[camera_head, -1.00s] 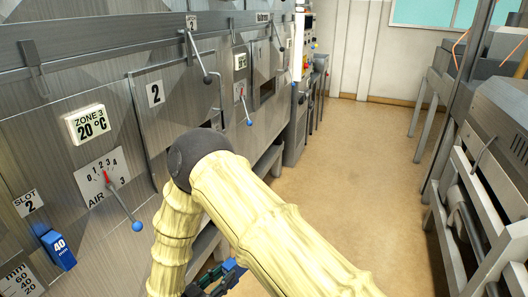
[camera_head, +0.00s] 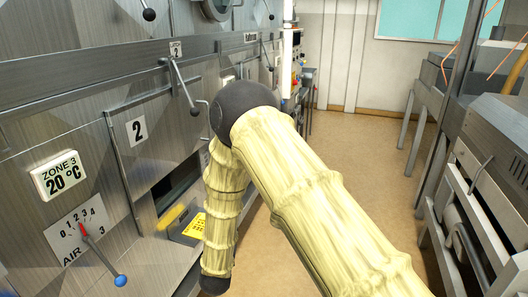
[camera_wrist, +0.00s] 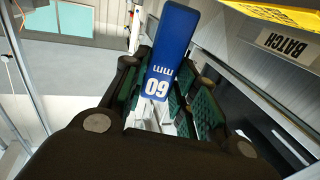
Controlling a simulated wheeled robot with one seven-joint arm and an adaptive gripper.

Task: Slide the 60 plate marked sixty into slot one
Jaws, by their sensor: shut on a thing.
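The blue 60 plate (camera_wrist: 172,35) is in the wrist view, with its white "60 mm" marking upside down in the picture. My gripper (camera_wrist: 160,88) is shut on it, with dark green ridged finger pads on either side of the plate. The plate's blue end sticks out beyond the fingers, and its lower part is hidden between them. In the head view my arm hides the gripper and the plate. Slot one is not seen in either current view.
The steel dryer wall (camera_head: 60,130) fills the left, with a zone 3 display (camera_head: 60,175) and an air lever (camera_head: 120,280) jutting out. A yellow panel (camera_head: 190,228) lies near my arm. A batch label (camera_wrist: 287,45) shows at upper right. The aisle floor (camera_head: 345,150) is clear.

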